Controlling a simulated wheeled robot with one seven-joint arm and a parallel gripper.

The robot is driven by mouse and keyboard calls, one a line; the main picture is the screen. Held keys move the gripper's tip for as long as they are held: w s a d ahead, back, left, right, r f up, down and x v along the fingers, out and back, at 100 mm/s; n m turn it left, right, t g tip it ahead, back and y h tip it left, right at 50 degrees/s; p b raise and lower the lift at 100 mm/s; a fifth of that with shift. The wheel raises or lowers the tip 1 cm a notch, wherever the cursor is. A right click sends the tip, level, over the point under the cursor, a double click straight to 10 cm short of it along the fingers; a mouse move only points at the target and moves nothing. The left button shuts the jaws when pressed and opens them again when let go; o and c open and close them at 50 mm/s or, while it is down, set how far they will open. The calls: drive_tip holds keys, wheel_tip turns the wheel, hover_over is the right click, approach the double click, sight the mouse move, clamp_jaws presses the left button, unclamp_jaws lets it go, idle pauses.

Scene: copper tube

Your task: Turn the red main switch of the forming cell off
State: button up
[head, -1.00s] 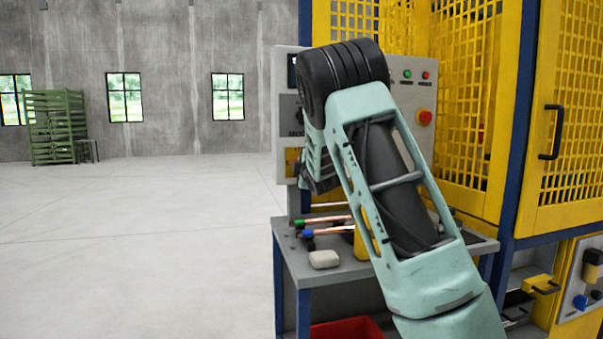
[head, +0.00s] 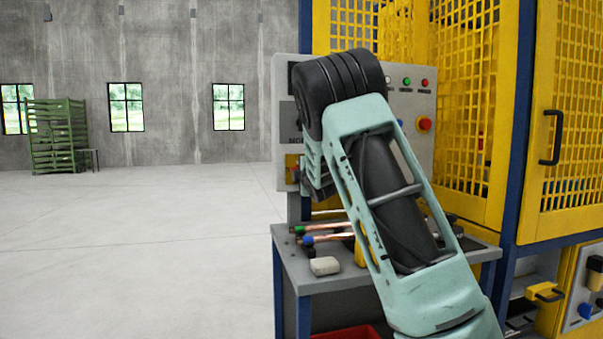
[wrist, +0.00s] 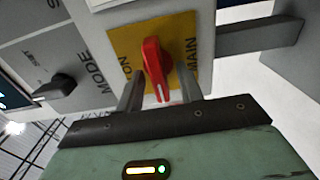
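The red main switch (wrist: 153,66) sits on a yellow plate (wrist: 188,30) marked "ON" and "MAIN" in the wrist view. Its lever stands nearly upright in that picture, with a white mark at its lower end. My gripper (wrist: 160,88) is open, with one finger on each side of the lever. Gaps show beside the lever; I cannot tell whether either finger touches it. In the head view the yellow plate (head: 291,163) shows at the panel's lower left, and my arm hides most of the switch and gripper.
A black mode knob (wrist: 55,88) is on the panel beside the switch. In the head view, a red push button (head: 424,124) is at the panel's right. Below is a grey table (head: 345,279) with copper tubes (head: 325,238) and a pale block (head: 324,265). Open floor lies left.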

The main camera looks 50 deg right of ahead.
drive_tip(key=v, duration=1.7)
drive_tip(key=shift+s+b, duration=0.25)
drive_tip(key=shift+b, duration=0.2)
drive_tip(key=a+f+m+g+y+p, duration=0.1)
drive_tip(key=a+f+g+y+p, duration=0.3)
drive_tip(key=a, duration=1)
drive_tip(key=a+f+m+g+y+p, duration=0.1)
drive_tip(key=a+f+y, duration=0.4)
drive_tip(key=a, duration=0.9)
drive_tip(key=s+a+f+m+g+y+p, duration=0.1)
drive_tip(key=s+a+f+g+y+p, duration=0.15)
drive_tip(key=s+a+g, duration=0.65)
drive_tip(key=s+a+p, duration=0.1)
drive_tip(key=s+a, duration=0.3)
drive_tip(key=s, duration=0.4)
drive_tip(key=s+a+m+g+h+p, duration=0.1)
drive_tip(key=s+a, duration=0.3)
drive_tip(key=s, duration=0.4)
drive_tip(key=shift+s+p, duration=0.35)
drive_tip(key=shift+p, duration=0.05)
